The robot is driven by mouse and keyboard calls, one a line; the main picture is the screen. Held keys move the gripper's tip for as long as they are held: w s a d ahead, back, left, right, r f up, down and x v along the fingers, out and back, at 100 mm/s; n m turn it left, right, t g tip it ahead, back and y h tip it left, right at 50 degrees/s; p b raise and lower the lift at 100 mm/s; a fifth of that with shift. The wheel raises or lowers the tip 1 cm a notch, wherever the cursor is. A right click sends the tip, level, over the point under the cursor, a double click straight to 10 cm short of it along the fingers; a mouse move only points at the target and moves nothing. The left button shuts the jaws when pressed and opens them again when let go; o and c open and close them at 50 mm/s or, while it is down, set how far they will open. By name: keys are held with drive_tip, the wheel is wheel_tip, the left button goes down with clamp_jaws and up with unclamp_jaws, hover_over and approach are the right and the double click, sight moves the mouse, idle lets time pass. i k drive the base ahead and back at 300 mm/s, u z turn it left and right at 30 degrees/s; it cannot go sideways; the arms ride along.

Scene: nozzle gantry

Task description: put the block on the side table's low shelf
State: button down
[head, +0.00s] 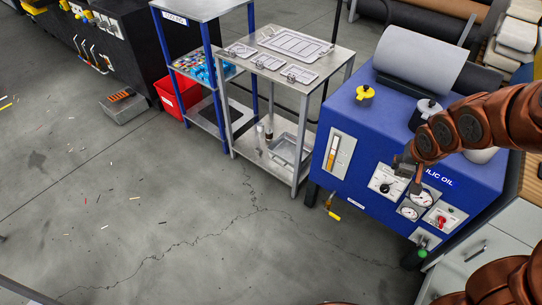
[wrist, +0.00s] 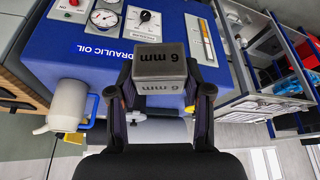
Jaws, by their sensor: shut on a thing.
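The block (wrist: 160,62) is a dark grey cuboid marked "6 mm". My gripper (wrist: 160,82) is shut on it, a finger on each side in the wrist view. In the head view my gripper (head: 408,170) is in front of the blue hydraulic oil unit, right of the side table; the block is small and hard to make out there. The side table (head: 343,56) is a steel frame with a top and a low shelf (head: 247,142). The low shelf holds a metal tray (head: 291,150) and small bottles (head: 264,129); its front left part looks bare.
The blue hydraulic unit (head: 330,118) stands close to the table's right side. Several flat metal trays (head: 296,42) lie on the tabletop. A blue-framed rack (head: 212,60) and red bin (head: 178,95) stand to the left. The floor in front is mostly open.

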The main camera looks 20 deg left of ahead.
sight(247, 145)
drive_tip(key=u, duration=1.65)
drive_tip(key=i, duration=1.05)
drive_tip(key=u, duration=1)
drive_tip(key=i, duration=2.75)
drive_tip(key=z, duration=1.3)
drive_tip(key=i, duration=0.65)
drive_tip(key=z, duration=1.1)
drive_tip(key=i, duration=0.3)
drive_tip(key=z, duration=0.25)
